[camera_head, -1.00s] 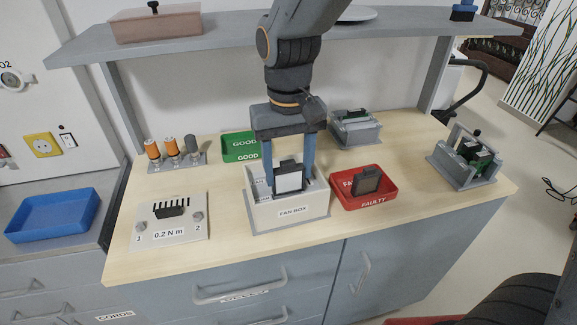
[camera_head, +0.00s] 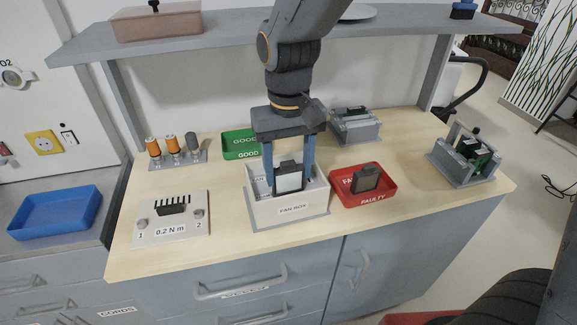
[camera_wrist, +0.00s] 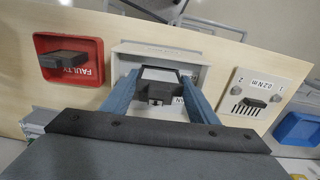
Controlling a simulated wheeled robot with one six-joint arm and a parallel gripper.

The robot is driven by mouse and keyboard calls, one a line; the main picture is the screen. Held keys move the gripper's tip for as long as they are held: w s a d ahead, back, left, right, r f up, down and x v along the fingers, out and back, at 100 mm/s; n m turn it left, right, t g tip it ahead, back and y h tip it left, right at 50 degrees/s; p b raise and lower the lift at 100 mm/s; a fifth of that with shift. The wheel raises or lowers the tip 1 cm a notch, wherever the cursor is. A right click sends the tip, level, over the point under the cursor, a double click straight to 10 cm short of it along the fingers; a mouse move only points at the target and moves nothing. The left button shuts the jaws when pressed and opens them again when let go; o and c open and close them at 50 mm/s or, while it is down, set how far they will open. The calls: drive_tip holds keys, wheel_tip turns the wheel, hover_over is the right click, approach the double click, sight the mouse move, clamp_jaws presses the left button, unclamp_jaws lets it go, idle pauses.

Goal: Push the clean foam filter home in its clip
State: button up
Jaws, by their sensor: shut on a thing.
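A light pad in a black frame, which looks like the clean foam filter (camera_head: 289,181), stands upright in the white box marked FAN BOX (camera_head: 292,211). My gripper (camera_head: 288,176) points down into that box, its two blue fingers shut on the filter's sides. In the wrist view the filter (camera_wrist: 160,78) shows between the fingers, with a black block on the near side. The filter's lower edge and any clip under it are hidden by the box's front wall, so I cannot tell how deep it sits.
A red FAULTY tray (camera_head: 375,201) holding a dark framed part stands close on the right. A green GOOD tray (camera_head: 240,156) is behind on the left. A torque plate (camera_head: 170,232) lies left. Grey fixtures stand at the back (camera_head: 356,136) and right (camera_head: 462,172). A shelf (camera_head: 225,35) overhangs behind.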

sight(289, 192)
drive_tip(key=shift+f+b, duration=0.3)
drive_tip(key=shift+f, duration=0.7)
idle(0.7)
drive_tip(key=shift+f, duration=0.35)
drive_tip(key=shift+f+b, duration=0.3)
drive_tip(key=shift+f, duration=0.4)
drive_tip(key=shift+f, duration=0.1)
